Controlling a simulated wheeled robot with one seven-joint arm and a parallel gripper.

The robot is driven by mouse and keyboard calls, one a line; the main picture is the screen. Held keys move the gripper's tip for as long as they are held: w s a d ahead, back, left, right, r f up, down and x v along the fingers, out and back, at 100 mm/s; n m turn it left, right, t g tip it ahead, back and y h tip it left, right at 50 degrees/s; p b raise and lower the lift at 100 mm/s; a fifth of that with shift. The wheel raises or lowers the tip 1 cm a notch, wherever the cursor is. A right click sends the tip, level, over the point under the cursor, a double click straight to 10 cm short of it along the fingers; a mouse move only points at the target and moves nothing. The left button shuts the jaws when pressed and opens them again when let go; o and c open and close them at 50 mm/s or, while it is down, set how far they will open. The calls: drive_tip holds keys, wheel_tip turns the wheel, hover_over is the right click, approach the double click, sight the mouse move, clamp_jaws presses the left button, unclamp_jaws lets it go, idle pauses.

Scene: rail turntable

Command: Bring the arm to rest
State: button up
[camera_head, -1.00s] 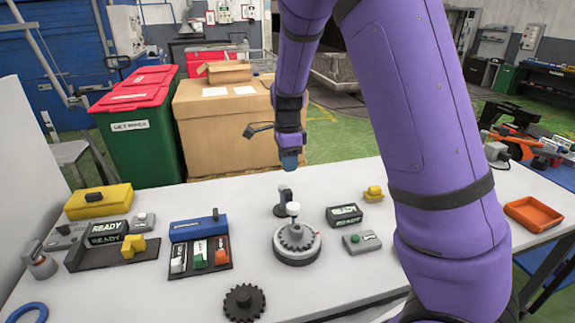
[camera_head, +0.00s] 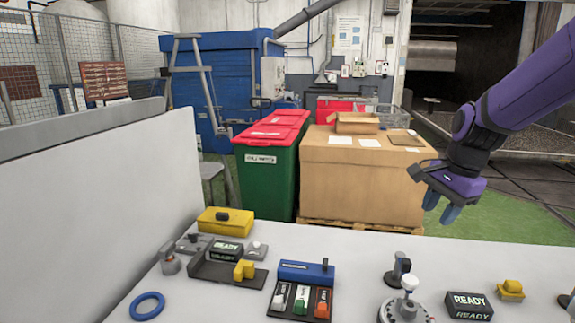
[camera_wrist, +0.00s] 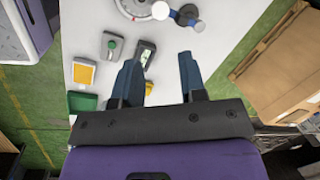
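My gripper (camera_head: 441,208) hangs from my purple arm at the right of the head view, with its blue fingers pointing down. It appears above the back edge of the table (camera_head: 350,250). In the wrist view, the two blue fingers (camera_wrist: 158,72) stand well apart with nothing held between them. Below them lie the tabletop and a black READY box (camera_wrist: 146,54). The fingertips look clear of everything. Most of my arm is outside the head view.
The round turntable (camera_head: 388,315) with a white knob and a black post (camera_head: 398,268) stand near my gripper. A yellow piece (camera_head: 510,290) is right of the READY box. A blue box (camera_head: 306,271) and yellow case (camera_head: 226,221) are further left. A large carton (camera_head: 365,180) stands behind.

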drive_tip(key=s+r+n+t, duration=0.1)
drive_tip(key=s+r+n, duration=0.2)
drive_tip(key=s, duration=0.4)
drive_tip(key=s+r+n+t+h, duration=0.1)
drive_tip(key=s+r+n, duration=0.2)
drive_tip(key=s+n, duration=0.3)
drive_tip(key=s+r+n+t, duration=0.1)
drive_tip(key=s+r+n, duration=0.2)
drive_tip(key=s, duration=0.5)
drive_tip(key=shift+s+a+n+t+h, duration=0.15)
drive_tip(key=shift+a+n+t+h, duration=0.2)
drive_tip(key=shift+n, duration=0.35)
idle(1.1)
